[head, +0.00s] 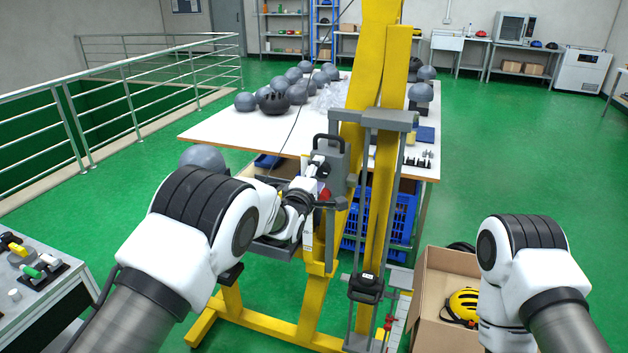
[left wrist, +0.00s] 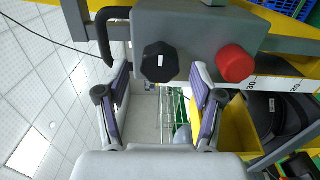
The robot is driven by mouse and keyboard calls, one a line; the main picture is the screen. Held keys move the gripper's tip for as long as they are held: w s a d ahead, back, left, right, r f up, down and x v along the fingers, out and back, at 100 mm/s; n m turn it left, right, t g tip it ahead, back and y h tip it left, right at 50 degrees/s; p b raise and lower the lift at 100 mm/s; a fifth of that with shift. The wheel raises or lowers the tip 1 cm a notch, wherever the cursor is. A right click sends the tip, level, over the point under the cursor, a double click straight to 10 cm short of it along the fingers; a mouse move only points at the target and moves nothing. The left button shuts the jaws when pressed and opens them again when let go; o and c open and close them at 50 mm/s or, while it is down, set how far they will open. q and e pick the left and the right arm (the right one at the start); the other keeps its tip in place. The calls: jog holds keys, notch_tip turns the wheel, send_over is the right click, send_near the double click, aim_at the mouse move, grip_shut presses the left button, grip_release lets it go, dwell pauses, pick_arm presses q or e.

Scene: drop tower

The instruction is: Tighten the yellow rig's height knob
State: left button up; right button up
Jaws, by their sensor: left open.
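The yellow rig (head: 370,70) stands upright in the middle of the head view. A grey carriage block (head: 331,158) with a black handle is mounted on it. In the left wrist view the block (left wrist: 200,30) carries a black faceted knob (left wrist: 160,62) and a red round knob (left wrist: 236,63) to its right. The red knob (head: 325,194) also shows in the head view. My left gripper (left wrist: 161,72) is open, its fingers on either side of the black knob; contact cannot be told. My right gripper is out of view; only its arm shows.
A white table (head: 225,127) with grey domes stands behind the rig. A cardboard box (head: 432,300) holding a yellow helmet (head: 462,305) is at right. Green floor is open at far right.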

pick_arm(q)
jog(key=v, duration=0.6)
jog(key=shift+s, duration=0.15)
